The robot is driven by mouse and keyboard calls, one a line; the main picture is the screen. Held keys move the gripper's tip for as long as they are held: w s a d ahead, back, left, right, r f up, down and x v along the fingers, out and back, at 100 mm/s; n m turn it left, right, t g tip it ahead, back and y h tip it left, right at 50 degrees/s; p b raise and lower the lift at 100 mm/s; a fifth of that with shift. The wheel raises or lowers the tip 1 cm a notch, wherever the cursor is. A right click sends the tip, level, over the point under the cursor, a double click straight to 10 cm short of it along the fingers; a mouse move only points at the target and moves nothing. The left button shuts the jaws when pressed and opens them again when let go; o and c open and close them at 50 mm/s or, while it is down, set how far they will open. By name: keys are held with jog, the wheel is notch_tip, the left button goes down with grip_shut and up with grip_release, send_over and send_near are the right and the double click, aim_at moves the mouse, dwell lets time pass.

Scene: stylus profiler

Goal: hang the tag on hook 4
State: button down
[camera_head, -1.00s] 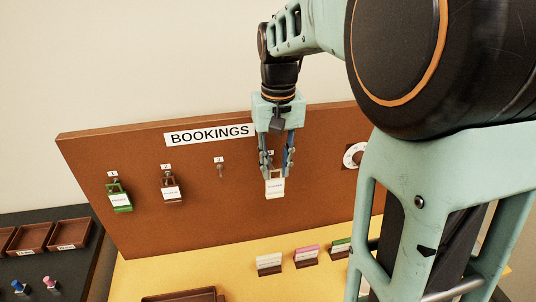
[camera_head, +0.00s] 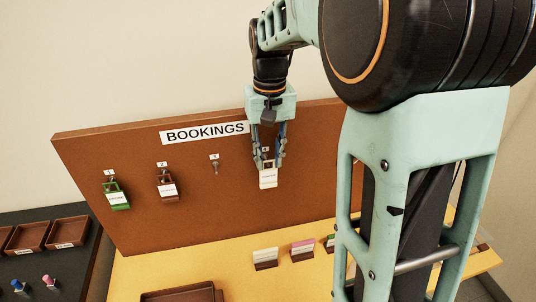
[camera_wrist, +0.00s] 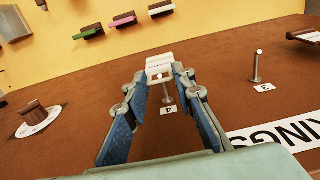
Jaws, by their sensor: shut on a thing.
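The white tag (camera_head: 268,180) is held at its upper end by my gripper (camera_head: 270,163), in front of the brown BOOKINGS board. The gripper is shut on it. In the wrist view the tag (camera_wrist: 160,62) lies between the fingertips (camera_wrist: 160,74). Hook 4 (camera_wrist: 167,95) shows between the fingers there, beside its label 4 (camera_wrist: 168,109). In the head view the gripper largely hides this hook. I cannot tell whether the tag touches or is around the hook.
Hook 3 (camera_head: 215,168) is bare. A green tag (camera_head: 116,194) hangs at 1 and a brown tag (camera_head: 167,188) at 2. A round white plate with a brown knob (camera_wrist: 33,122) is on the board. Several small holders stand on the yellow table (camera_head: 200,262).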

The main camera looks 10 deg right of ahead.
jog(key=shift+w+p, duration=0.45)
jog(key=shift+w, duration=0.5)
jog(key=shift+f+b, duration=0.3)
jog(key=shift+f, duration=0.2)
jog(key=c, duration=1.5)
grip_release()
jog(key=shift+c, duration=0.2)
jog(key=shift+r, duration=0.1)
jog(key=shift+c, duration=0.4)
notch_tip(320, 180, up, 3)
jog(key=p, duration=0.2)
jog(key=shift+r+p, duration=0.1)
jog(key=shift+p, duration=0.2)
jog(key=shift+s+r, duration=0.1)
jog(key=shift+r, duration=2.25)
